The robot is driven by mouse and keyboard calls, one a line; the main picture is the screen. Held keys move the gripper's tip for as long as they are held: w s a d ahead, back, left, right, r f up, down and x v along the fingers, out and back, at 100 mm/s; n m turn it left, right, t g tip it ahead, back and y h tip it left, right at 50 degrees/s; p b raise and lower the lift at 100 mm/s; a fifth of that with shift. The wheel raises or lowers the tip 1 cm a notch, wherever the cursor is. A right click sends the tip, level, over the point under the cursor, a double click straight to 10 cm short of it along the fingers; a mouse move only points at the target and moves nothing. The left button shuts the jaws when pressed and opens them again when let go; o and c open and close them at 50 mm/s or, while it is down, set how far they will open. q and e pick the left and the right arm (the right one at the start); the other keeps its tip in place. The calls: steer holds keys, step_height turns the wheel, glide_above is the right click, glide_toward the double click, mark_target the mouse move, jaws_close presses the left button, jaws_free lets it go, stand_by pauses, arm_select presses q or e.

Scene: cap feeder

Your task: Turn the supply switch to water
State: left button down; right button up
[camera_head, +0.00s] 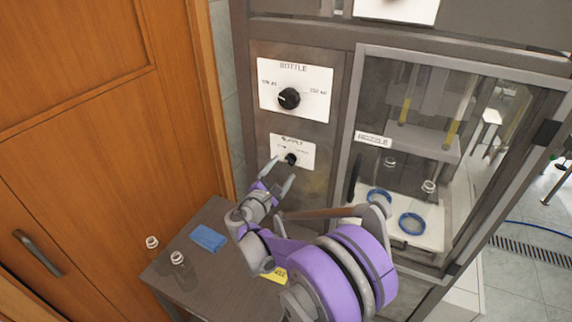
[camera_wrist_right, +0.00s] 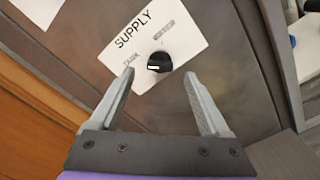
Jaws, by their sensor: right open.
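The supply switch (camera_head: 291,159) is a small black knob on a white plate marked SUPPLY, on the grey machine front in the head view. In the right wrist view the knob (camera_wrist_right: 159,62) has a white pointer line and sits just beyond the fingertips, roughly midway between them. Its two position labels are too blurred to read surely. My right gripper (camera_head: 279,173) is open and empty, in front of and slightly below the plate; its two spread fingers (camera_wrist_right: 158,82) show in the wrist view, apart from the knob. My left gripper is not in view.
A larger BOTTLE knob (camera_head: 289,98) is above. A glass-doored cabinet (camera_head: 352,180) with blue rings inside stands to the right. A small grey table (camera_head: 215,262) below holds a blue cloth (camera_head: 208,238) and small clear bottles (camera_head: 177,258). A wooden door (camera_head: 100,130) is left.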

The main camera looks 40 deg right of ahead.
mark_target(288, 162)
steer(key=shift+x, duration=1.7)
steer(key=shift+s, duration=0.1)
jaws_close()
